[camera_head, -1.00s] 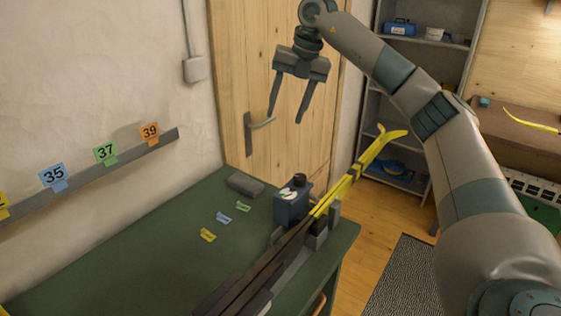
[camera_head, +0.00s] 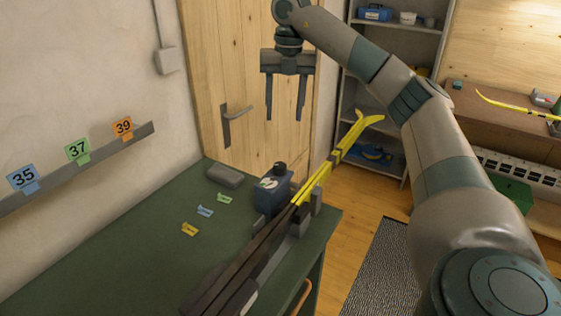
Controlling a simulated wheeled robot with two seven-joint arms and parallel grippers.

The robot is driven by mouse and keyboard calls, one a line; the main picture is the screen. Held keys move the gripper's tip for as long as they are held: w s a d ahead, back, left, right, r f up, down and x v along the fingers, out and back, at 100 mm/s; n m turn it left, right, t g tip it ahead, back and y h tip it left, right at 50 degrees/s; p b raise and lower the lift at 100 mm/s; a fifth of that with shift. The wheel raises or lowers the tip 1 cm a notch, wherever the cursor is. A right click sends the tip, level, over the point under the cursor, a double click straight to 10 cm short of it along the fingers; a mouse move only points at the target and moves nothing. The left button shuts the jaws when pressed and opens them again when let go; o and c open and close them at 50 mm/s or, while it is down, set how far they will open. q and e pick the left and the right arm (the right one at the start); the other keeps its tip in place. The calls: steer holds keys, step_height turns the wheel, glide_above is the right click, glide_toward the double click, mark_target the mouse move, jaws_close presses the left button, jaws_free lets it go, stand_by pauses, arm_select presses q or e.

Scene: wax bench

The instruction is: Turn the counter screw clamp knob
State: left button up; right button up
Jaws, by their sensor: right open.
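A dark blue box-shaped device (camera_head: 270,196) with a pale dial on its top stands at the far end of the green bench, beside the ski clamped there. A small black knob (camera_head: 280,168) sticks up at its back; I cannot tell for certain that it is the screw clamp knob. My right gripper (camera_head: 284,118) is open and empty, fingers pointing straight down. It appears above the device, in front of the wooden door in the picture, clearly apart from both. My left gripper is not in view.
A yellow-tipped ski (camera_head: 330,167) rises from dark holders along the bench's right edge. A grey block (camera_head: 225,176) and several small coloured tags (camera_head: 205,211) lie on the green bench top (camera_head: 120,245). The door handle (camera_head: 234,117) is behind. The bench's left part is clear.

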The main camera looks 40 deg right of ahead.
glide_toward(280, 165)
step_height(280, 165, down, 8)
steer(key=p, duration=0.2)
steer(key=shift+w+f+p, duration=0.15)
steer(key=shift+f+p, duration=0.1)
steer(key=shift+p, duration=0.05)
stand_by(0.4)
steer(key=c, duration=1)
